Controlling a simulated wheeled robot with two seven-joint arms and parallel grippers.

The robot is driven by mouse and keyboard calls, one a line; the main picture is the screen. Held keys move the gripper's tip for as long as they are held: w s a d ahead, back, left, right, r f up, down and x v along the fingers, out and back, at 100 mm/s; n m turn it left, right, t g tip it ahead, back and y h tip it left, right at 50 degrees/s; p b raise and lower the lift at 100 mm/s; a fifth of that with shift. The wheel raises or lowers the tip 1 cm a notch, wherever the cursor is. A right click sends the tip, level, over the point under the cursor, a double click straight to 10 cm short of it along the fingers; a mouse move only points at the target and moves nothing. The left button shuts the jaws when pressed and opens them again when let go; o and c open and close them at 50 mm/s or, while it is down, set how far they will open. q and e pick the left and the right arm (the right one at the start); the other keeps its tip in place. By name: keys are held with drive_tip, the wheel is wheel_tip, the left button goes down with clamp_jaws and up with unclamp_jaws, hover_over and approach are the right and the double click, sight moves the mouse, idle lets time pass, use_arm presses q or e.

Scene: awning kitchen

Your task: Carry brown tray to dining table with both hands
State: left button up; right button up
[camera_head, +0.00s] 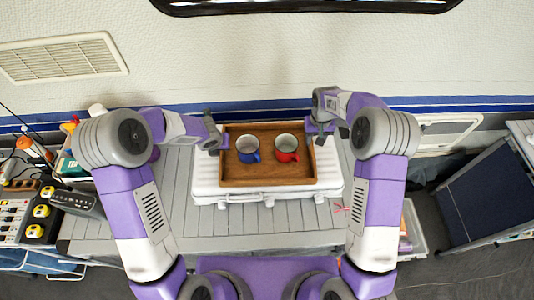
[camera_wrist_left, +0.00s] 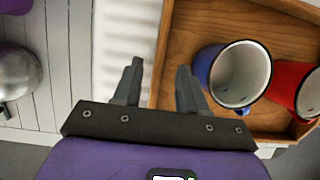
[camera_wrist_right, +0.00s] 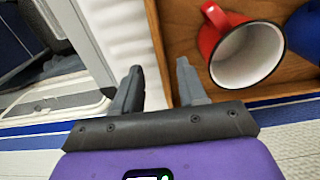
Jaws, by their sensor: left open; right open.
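The brown wooden tray (camera_head: 268,178) lies flat on a white case on the slatted table. A blue mug (camera_head: 248,149) and a red mug (camera_head: 286,147) stand upright inside it. My left gripper (camera_head: 216,142) is open at the tray's left side; in the left wrist view its fingers (camera_wrist_left: 158,85) straddle the tray's left wall (camera_wrist_left: 163,55). My right gripper (camera_head: 322,137) is open at the right side; in the right wrist view its fingers (camera_wrist_right: 160,85) are on either side of the tray's wall (camera_wrist_right: 157,40). I cannot tell whether any finger touches the wall.
The white case (camera_head: 205,180) supports the tray. The slatted table (camera_head: 180,215) has bare room in front of it. A wall (camera_head: 220,70) with a blue stripe stands close behind. Tools and containers crowd the left; a dark blue panel (camera_head: 490,195) stands at the right.

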sight(313, 148)
use_arm(q)
drive_tip(key=x, duration=0.6)
drive_tip(key=shift+w+f, duration=0.1)
drive_tip(key=shift+f, duration=0.15)
use_arm(e)
wheel_tip(313, 148, down, 6)
drive_tip(key=shift+f, duration=0.2)
use_arm(q)
drive_tip(key=shift+c, duration=0.4)
use_arm(e)
drive_tip(key=shift+c, duration=0.4)
use_arm(q)
clamp_jaws()
use_arm(e)
clamp_jaws()
drive_tip(key=shift+w, duration=0.1)
